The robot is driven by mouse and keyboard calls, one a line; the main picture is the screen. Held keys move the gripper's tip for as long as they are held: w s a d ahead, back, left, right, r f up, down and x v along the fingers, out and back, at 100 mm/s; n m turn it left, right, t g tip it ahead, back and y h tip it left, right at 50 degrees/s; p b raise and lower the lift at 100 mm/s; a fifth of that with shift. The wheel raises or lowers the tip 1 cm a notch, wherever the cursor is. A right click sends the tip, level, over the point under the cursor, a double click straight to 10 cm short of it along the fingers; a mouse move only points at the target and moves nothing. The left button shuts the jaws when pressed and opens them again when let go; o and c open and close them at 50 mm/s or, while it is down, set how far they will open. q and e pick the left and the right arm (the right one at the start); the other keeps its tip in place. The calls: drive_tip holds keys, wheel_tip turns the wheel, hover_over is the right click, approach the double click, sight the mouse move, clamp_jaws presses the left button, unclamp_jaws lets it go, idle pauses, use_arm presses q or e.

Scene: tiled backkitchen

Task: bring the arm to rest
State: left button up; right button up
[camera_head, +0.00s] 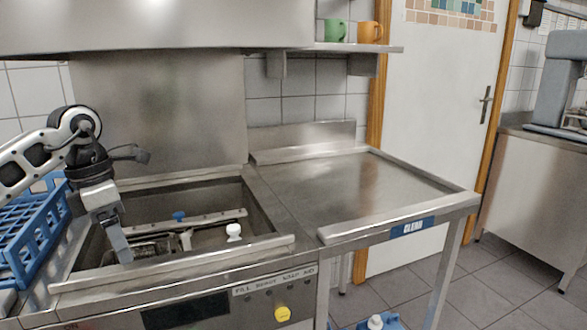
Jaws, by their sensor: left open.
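My left arm comes in from the left, and its gripper (121,245) points down over the open steel basin of the dishwasher (265,215). The gripper is open, and I see nothing held between its fingers. Its fingers are seen nearly edge-on, so the gap is hard to make out. My right gripper does not show in the head view.
A blue dish rack (36,240) stands left, close by the arm. A bare steel drain table (345,185), labelled CLEAN, is at right. A steel hood (160,25) hangs above. Green (335,30) and orange (369,32) mugs stand on a shelf (350,48).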

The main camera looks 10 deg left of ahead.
use_arm(q)
drive_tip(key=d+f, duration=0.1)
drive_tip(key=w+d+f, duration=0.1)
drive_tip(key=shift+d+h, duration=0.3)
drive_tip(key=shift+h, duration=0.1)
drive_tip(key=s+d+f+n+t+h, duration=0.3)
drive_tip(key=d+n+h, duration=0.45)
drive_tip(key=d, duration=0.75)
drive_tip(key=s+d+n+t+h, duration=0.3)
drive_tip(key=s+d+n+h, duration=0.15)
drive_tip(key=d+h, duration=0.8)
drive_tip(key=a+f+n+t+y+p, duration=0.15)
drive_tip(key=f+n+t+y, duration=0.35)
drive_tip(key=n, duration=0.5)
drive_tip(key=a+f+n+t+y+b, duration=0.1)
drive_tip(key=a+f+n+t+y, duration=0.25)
drive_tip(key=n+t+y, duration=0.4)
drive_tip(key=s+a+f+n+g+y, duration=0.4)
drive_tip(key=s+f+n+g+y, duration=0.2)
drive_tip(key=s+f+n, duration=0.6)
wheel_tip(320, 180, down, 3)
drive_tip(key=shift+r+n+g+p, duration=0.15)
drive_tip(key=shift+n+g+p, duration=0.3)
drive_tip(key=shift+g, duration=0.6)
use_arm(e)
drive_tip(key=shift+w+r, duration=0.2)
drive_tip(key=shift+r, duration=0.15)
